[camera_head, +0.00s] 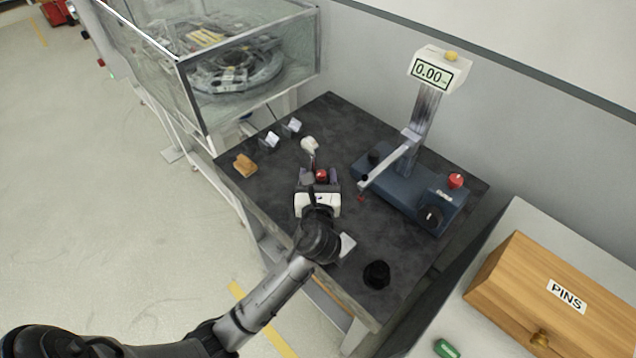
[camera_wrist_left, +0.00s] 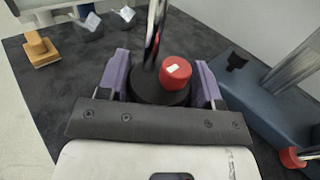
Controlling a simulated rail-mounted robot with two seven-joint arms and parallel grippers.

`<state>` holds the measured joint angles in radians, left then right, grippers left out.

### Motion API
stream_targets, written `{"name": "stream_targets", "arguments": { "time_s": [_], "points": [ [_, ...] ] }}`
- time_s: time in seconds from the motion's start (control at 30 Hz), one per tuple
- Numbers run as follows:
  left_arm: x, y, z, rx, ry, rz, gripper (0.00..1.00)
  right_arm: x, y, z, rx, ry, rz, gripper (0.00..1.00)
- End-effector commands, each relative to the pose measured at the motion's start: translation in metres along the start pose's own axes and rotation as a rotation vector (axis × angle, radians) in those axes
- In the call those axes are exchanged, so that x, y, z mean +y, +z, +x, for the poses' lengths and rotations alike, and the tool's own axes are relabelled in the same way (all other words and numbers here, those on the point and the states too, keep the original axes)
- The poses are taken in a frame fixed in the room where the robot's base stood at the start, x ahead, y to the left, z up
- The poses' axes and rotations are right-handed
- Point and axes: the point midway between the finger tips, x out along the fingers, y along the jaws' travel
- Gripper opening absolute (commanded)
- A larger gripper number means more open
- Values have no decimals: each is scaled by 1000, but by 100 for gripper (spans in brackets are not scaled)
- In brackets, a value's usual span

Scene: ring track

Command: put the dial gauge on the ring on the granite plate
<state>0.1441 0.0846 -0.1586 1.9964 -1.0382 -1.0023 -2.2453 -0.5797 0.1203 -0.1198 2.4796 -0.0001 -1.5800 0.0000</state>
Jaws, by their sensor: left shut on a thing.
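My left gripper (camera_head: 319,181) is over the middle of the dark granite plate (camera_head: 330,115). Its purple fingers (camera_wrist_left: 163,84) are shut on the round black base of the dial gauge (camera_wrist_left: 150,90), which has a chrome post and a red knob. In the head view the gauge's pale head (camera_head: 309,145) stands up beyond the gripper. I cannot tell whether the base touches the plate. I make out no clear ring; the gripper and arm hide part of the plate. My right gripper is not in view.
A blue height gauge (camera_head: 400,185) with a 0.00 display stands right of the gripper. Small blocks (camera_head: 271,140) and a wooden piece (camera_head: 244,164) lie at the left. A black round object (camera_head: 377,274) sits near the front edge. A pins box (camera_head: 545,300) is at right.

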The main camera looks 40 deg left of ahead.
Motion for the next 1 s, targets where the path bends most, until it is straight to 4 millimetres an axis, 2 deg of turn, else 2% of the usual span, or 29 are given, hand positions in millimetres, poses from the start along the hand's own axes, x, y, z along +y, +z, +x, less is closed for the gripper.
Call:
{"name": "stream_targets", "arguments": {
  "time_s": [0.07,0.47,0.5,0.77,1.0],
  "points": [
    [0,-8,0,-2,-1,0,14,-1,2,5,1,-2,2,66],
    [0,-10,0,-3,-1,-1,14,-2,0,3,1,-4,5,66],
    [0,-12,0,-1,-1,0,60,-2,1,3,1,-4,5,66],
    [0,-11,0,-1,-1,0,85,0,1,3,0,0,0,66],
    [0,-11,0,-1,-1,-1,85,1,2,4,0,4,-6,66]
  ]
}}
